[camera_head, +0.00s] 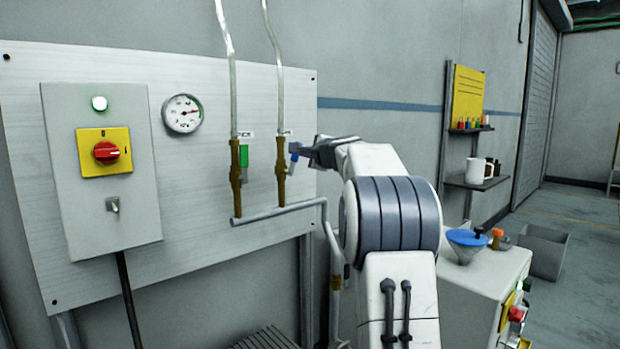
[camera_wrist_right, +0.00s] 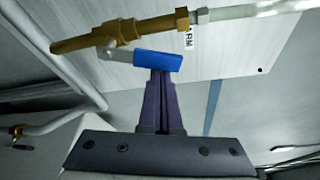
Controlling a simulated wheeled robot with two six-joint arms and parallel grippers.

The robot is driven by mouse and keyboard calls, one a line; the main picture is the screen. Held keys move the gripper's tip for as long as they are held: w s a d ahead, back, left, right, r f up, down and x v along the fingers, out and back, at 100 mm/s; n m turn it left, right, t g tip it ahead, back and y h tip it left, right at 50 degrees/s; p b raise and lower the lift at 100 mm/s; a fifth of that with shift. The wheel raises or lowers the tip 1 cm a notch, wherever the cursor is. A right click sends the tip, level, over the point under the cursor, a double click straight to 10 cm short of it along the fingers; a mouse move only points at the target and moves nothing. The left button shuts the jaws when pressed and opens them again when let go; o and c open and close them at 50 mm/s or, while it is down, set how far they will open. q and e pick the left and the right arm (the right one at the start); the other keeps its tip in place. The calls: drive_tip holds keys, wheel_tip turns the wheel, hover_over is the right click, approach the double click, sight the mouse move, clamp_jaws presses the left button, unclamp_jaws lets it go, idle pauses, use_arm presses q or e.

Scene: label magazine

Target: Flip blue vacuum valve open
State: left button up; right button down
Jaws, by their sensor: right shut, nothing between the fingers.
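The blue valve handle (camera_head: 294,157) is on the right brass valve (camera_head: 281,176) of the two on the wall panel, partly hidden by my right gripper (camera_head: 299,149). In the wrist view the blue handle (camera_wrist_right: 158,61) stands at a slant to its brass pipe (camera_wrist_right: 120,33), on a silver lever. My right gripper's fingers (camera_wrist_right: 162,72) are together and empty, their tips at the lower side of the blue sleeve; I cannot tell whether they touch it. The green handle (camera_head: 244,157) of the left valve lies along its pipe. My left gripper is in neither view.
A grey pipe (camera_head: 280,211) runs below both valves. A gauge (camera_head: 182,114) and a switch box (camera_head: 130,210) with a red knob are on the panel to the left. A white cabinet (camera_head: 480,285) with a blue funnel (camera_head: 468,238) stands at right.

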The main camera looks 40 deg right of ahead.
drive_tip(key=shift+a+r+n+t+h+b, duration=0.25)
drive_tip(key=shift+a+n+b, duration=0.3)
drive_tip(key=shift+n+b, duration=0.65)
drive_tip(key=shift+a+r+n+t+h+b, duration=0.15)
drive_tip(key=shift+a+n+t+b, duration=0.3)
drive_tip(key=shift+b, duration=1.2)
drive_tip(key=shift+a, duration=0.1)
